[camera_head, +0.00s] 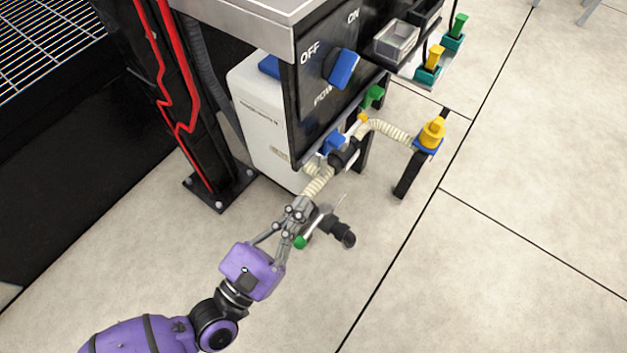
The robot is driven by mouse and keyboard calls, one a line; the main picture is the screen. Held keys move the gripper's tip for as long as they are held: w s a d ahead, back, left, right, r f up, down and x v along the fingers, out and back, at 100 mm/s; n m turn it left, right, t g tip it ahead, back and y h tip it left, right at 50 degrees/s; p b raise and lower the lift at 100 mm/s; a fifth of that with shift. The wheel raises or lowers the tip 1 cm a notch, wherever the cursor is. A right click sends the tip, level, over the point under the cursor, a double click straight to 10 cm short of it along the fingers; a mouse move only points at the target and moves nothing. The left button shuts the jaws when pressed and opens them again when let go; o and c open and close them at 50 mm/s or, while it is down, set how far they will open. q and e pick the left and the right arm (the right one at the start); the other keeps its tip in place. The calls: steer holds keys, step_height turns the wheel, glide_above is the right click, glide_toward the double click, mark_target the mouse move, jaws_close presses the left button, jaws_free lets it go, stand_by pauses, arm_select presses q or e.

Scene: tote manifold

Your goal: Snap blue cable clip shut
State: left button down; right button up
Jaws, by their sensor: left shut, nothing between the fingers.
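A small blue part (333,141), which looks like the blue cable clip, sits at the lower edge of the black panel. The ribbed cream hose (318,184) passes close by it; whether the clip is open or shut is too small to tell. My left gripper (306,204) is shut and empty, below the blue part and apart from it. Its fingers overlap the lower end of the hose in the picture; I cannot tell if they touch. My right gripper is not in view.
The black panel (312,120) carries a blue power knob (343,67). A black fitting with a green end (301,242) lies beyond my gripper. A yellow fitting (432,132) stands on a post at right. Open floor (480,270) lies at lower right.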

arm_select(q)
steer(key=shift+v, duration=1.1)
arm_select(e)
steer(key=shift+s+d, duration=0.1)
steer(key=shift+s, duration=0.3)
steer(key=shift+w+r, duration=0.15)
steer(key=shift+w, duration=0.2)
